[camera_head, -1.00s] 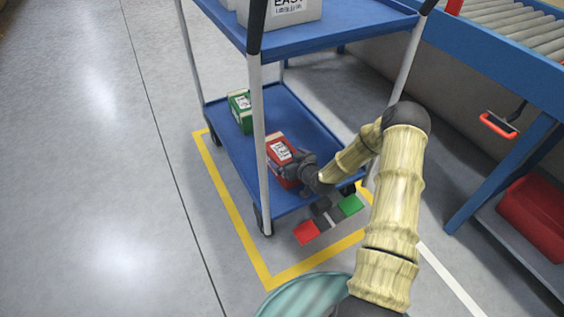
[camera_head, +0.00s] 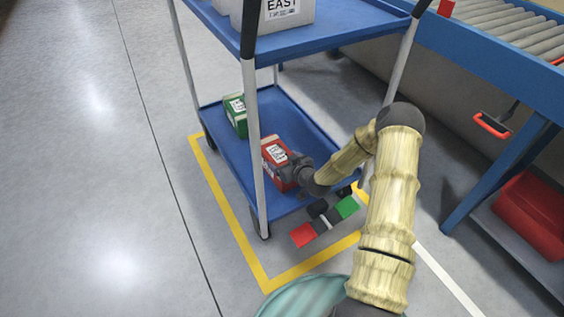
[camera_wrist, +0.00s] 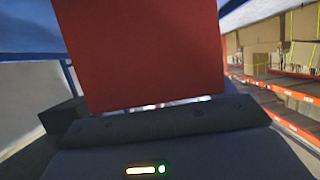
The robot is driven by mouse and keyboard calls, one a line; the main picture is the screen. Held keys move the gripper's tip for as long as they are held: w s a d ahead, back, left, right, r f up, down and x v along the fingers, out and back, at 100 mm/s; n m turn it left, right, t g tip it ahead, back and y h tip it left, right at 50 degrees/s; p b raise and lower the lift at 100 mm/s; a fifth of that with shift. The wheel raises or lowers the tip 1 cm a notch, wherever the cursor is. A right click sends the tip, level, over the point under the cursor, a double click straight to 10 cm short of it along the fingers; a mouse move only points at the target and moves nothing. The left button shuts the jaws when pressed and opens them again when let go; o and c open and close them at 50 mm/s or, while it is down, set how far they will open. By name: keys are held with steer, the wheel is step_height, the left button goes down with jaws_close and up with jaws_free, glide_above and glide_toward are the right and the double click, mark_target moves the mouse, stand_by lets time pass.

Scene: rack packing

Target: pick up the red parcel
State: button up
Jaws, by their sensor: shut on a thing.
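The red parcel (camera_head: 275,163), with a white label on top, is on the lower shelf of the blue cart (camera_head: 292,208), near its front end. My gripper (camera_head: 291,172) reaches in from the right and is shut on the parcel. In the wrist view the parcel's red face (camera_wrist: 145,50) fills the middle, right against my gripper (camera_wrist: 160,120). The fingertips are mostly hidden. I cannot tell whether the parcel touches the shelf or is slightly raised.
A green parcel (camera_head: 236,114) stands farther back on the lower shelf. The upper shelf (camera_head: 340,37) with a grey EAST bin (camera_head: 283,12) is overhead. Cart posts (camera_head: 258,150) stand close by. A conveyor bench (camera_head: 500,70) is at right; floor at left is clear.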

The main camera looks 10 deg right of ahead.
step_height(320, 180, up, 10)
steer(key=p, duration=0.5)
steer(key=shift+f, duration=0.1)
